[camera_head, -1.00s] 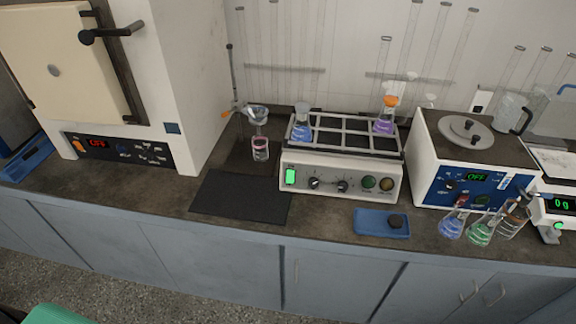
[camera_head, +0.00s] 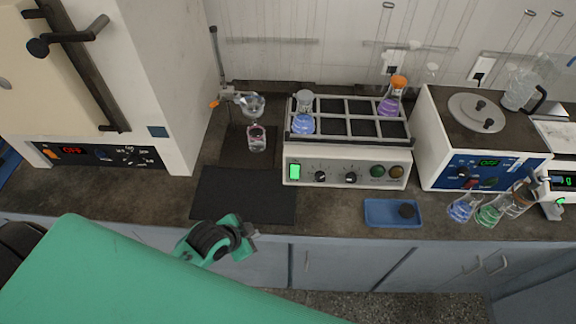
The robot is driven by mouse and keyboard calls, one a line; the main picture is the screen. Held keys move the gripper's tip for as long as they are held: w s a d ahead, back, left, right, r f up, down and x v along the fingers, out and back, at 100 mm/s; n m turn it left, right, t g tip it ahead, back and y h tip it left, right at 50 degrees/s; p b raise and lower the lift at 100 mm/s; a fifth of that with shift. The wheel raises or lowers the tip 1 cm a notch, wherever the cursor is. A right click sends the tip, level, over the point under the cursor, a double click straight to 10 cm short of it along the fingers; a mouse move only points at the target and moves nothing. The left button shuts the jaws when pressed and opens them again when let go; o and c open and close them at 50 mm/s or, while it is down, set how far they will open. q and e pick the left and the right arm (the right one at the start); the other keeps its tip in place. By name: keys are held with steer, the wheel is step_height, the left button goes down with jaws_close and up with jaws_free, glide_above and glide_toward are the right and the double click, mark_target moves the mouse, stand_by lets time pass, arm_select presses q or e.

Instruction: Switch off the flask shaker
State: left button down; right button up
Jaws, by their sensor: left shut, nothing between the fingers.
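The flask shaker (camera_head: 300,168) stands on the counter in the middle, a white box with a rack on top. A flask of blue liquid (camera_head: 303,123) sits at the rack's left and an orange-capped flask of purple liquid (camera_head: 391,104) at its right. The green rocker switch (camera_head: 294,171) is lit at the front panel's left end, beside two black knobs and two round buttons. My left gripper (camera_head: 252,233) is shut and empty at the counter's front edge, below and left of the shaker, apart from it. My right gripper is not in view.
A black mat (camera_head: 245,196) lies left of the shaker, with a funnel stand (camera_head: 224,92) behind it. A blue tray (camera_head: 378,214) lies in front. A blue-panelled device (camera_head: 440,174) and small flasks (camera_head: 488,214) stand to the right, a furnace (camera_head: 165,110) to the left.

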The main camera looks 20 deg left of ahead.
arm_select(q)
steer(key=w+r+m+t+h+p, duration=0.1)
steer(key=w+r+m+t+h, duration=0.2)
steer(key=w+r+m, duration=0.5)
step_height(320, 180, up, 4)
steer(key=shift+a+m+h, duration=0.35)
steer(key=shift+m+h, duration=0.55)
steer(key=shift+m, duration=0.2)
steer(key=shift+w+d, duration=0.1)
steer(key=shift+w, duration=0.05)
steer(key=p, duration=0.4)
glide_toward(297, 175)
steer(key=w+d, duration=0.1)
steer(key=d+f, duration=0.1)
steer(key=w+d, duration=0.1)
steer(key=shift+w+d+f, duration=0.35)
steer(key=shift+f, duration=0.05)
steer(key=shift+w+a+f, duration=0.15)
steer(key=shift+w+f, duration=0.45)
